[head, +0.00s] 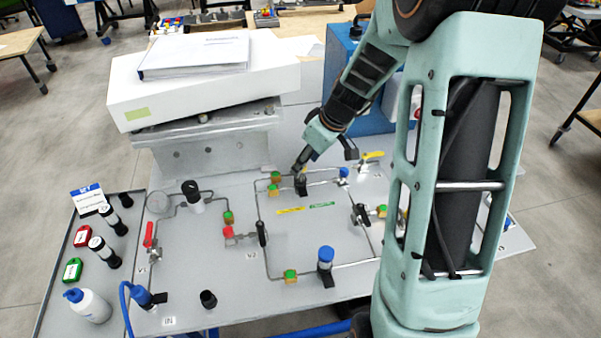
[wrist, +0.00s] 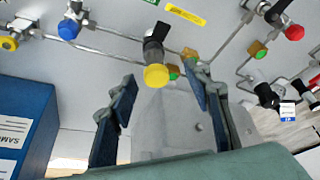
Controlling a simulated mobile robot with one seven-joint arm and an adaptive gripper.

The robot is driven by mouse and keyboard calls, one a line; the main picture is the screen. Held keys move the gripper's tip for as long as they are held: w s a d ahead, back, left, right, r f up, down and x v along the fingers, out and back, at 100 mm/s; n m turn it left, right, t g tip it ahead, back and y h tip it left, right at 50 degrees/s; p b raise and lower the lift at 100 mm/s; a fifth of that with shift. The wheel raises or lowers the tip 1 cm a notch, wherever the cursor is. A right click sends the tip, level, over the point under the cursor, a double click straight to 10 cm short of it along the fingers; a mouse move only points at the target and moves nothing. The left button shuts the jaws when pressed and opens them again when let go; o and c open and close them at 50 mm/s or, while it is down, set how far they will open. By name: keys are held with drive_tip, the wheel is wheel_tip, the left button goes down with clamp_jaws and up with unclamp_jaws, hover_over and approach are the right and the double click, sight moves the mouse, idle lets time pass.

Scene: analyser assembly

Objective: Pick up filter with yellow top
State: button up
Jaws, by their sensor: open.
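The filter with the yellow top (wrist: 156,75) is in the wrist view, its round yellow cap facing the camera and its black body behind the cap. In the head view its dark body (head: 301,185) stands on the grey panel, with the cap mostly hidden by my gripper (head: 304,163). In the wrist view my gripper (wrist: 160,88) is open, with one finger to the left of the cap and one to the right. The cap lies between the finger lines, near the tips. I see no contact.
Thin pipes with green, red and blue fittings run over the panel (head: 235,290). A blue-topped filter (head: 325,260) stands in front. A white box (head: 205,85) is behind left, and a blue box (wrist: 28,125) shows at the wrist view's left.

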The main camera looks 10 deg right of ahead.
drive_tip(key=shift+d+p+x, duration=0.2)
drive_tip(key=shift+x, duration=1.65)
drive_tip(key=shift+d+p+x, duration=0.2)
drive_tip(key=shift+x, duration=1.65)
drive_tip(key=shift+w, duration=0.2)
drive_tip(key=shift+c, duration=0.6)
clamp_jaws()
